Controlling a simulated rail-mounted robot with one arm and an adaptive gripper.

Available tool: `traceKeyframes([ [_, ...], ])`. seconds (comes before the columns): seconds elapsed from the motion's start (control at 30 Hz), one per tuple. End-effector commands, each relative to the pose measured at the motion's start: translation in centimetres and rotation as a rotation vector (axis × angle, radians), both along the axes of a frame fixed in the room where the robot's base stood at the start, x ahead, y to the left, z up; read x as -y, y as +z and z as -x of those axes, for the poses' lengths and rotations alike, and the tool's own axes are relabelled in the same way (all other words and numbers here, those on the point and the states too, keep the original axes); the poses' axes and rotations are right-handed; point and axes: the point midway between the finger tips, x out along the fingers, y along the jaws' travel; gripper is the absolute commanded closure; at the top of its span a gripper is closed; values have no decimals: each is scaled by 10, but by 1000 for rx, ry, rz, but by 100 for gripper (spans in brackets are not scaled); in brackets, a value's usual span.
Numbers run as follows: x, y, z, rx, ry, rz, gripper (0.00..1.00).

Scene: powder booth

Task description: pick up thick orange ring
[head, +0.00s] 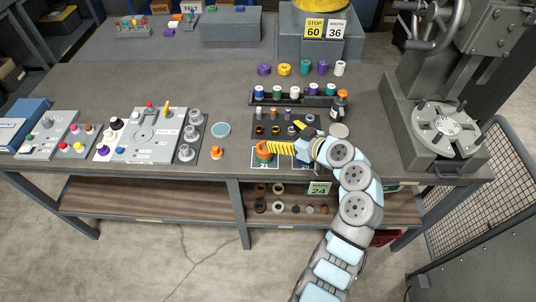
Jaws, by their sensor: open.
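My gripper (274,148) comes in from the right, with a yellow ribbed part reaching left to the ring's right side. The gripper is open. The ring's right edge is partly covered by it, and I cannot tell whether they touch. A smaller orange piece (216,152) stands apart to the left.
A grey panel (150,150) lies left. A heavy grey press (440,130) stands right. The bench's front edge is close to the ring.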

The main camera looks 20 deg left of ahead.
Motion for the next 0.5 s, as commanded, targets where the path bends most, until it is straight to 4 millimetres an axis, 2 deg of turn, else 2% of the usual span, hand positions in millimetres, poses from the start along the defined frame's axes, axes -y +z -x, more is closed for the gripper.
traceKeyframes([
  [0.17, -4, -4, 9, 2, 55, 12, 6],
  [0.5, -5, -58, 9, 1, 53, 11, 6],
])
